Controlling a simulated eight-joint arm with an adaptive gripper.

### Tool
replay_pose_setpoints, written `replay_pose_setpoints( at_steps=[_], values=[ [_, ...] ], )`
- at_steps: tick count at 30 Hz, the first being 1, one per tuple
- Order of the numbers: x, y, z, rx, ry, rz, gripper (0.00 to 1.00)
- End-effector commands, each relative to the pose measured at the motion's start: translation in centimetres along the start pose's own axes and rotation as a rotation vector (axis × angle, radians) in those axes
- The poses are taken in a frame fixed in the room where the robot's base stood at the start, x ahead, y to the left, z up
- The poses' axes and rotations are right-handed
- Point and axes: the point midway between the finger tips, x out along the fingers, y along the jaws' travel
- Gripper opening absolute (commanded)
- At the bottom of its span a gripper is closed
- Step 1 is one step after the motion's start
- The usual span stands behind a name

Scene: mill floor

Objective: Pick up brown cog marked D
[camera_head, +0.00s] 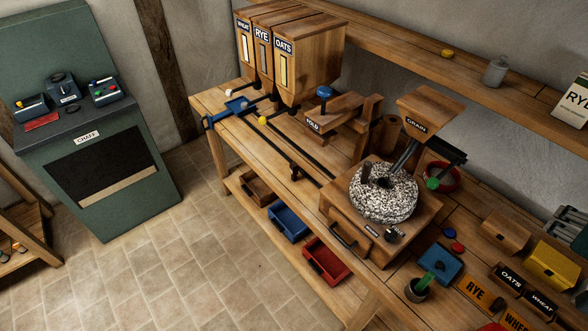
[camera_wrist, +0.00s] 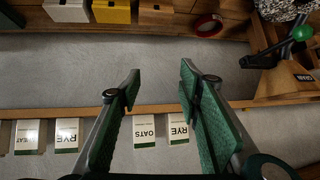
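I cannot make out a brown cog marked D in either view. My gripper (camera_wrist: 160,82) shows in the wrist view with its two green-padded fingers apart and nothing between them. Beyond the fingers are a grey wall and a wooden shelf edge, seen upside down. My gripper does not show in the head view.
The wooden bench carries a millstone (camera_head: 384,192), grain hoppers (camera_head: 290,50), a blue box (camera_head: 440,264) and a yellow box (camera_head: 552,264). Open blue (camera_head: 288,222) and red (camera_head: 326,260) drawers project below. Labelled bags (camera_wrist: 145,132) line the shelf. A green chaff cabinet (camera_head: 95,130) stands left.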

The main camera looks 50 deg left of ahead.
Motion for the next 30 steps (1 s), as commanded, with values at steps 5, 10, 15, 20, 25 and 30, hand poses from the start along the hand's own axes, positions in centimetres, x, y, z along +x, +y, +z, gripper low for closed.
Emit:
replay_pose_setpoints(
  at_steps=[5,10,15,20,25,30],
  values=[
    [1.5,-4.8,-5.2,-0.014,0.07,-0.064,0.35],
    [2.8,-9.6,-9.4,-0.021,0.135,-0.127,0.35],
    [3.9,-14.9,-13.2,-0.026,0.198,-0.194,0.35],
    [4.7,-20.2,-16.4,-0.026,0.255,-0.26,0.35],
    [5.3,-26.2,-19.2,-0.022,0.312,-0.334,0.35],
    [5.5,-31.7,-21.3,-0.015,0.361,-0.402,0.35]
  ],
)
